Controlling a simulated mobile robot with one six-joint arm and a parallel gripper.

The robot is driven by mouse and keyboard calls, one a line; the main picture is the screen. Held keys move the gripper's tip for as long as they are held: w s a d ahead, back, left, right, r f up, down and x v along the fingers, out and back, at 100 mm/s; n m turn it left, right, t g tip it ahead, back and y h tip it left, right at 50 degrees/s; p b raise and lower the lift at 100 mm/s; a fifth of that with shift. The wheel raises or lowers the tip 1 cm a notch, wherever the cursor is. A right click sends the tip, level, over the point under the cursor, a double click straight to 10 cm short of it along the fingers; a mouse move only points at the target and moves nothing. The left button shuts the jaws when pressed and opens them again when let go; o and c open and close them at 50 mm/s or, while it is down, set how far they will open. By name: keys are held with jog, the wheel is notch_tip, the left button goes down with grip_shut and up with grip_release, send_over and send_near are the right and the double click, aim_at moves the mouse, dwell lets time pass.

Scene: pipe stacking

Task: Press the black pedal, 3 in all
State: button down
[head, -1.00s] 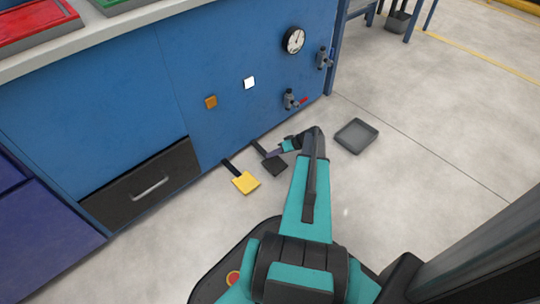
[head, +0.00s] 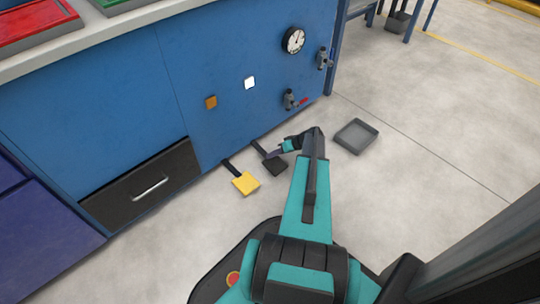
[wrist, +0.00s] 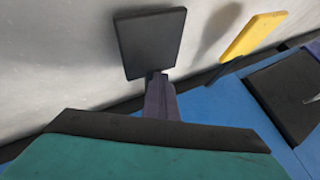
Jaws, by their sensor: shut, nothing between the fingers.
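The black pedal (head: 275,168) is a dark square plate near the floor at the foot of the blue cabinet, right of the yellow pedal (head: 246,183). In the wrist view the black pedal (wrist: 150,42) is large at the top centre, with the yellow pedal (wrist: 253,36) to its right. My gripper (head: 271,155) is shut and empty, its tip at the black pedal's cabinet-side edge. In the wrist view the purple fingers of my gripper (wrist: 158,80) overlap that edge. I cannot tell whether they touch it or whether the pedal is pushed down.
The blue cabinet front (head: 200,60) carries an orange square (head: 211,102), a bright white square (head: 249,83), a round dial (head: 293,40) and valves (head: 291,99). A black drawer (head: 140,185) is at left. A grey tray (head: 356,136) lies on the floor, right of my arm.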

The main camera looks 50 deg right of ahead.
jog(key=shift+r+p, duration=0.6)
jog(key=shift+r, duration=1.35)
jog(key=shift+r, duration=0.1)
jog(key=shift+r+p, duration=0.95)
jog(key=shift+r, duration=1.45)
dwell(0.4)
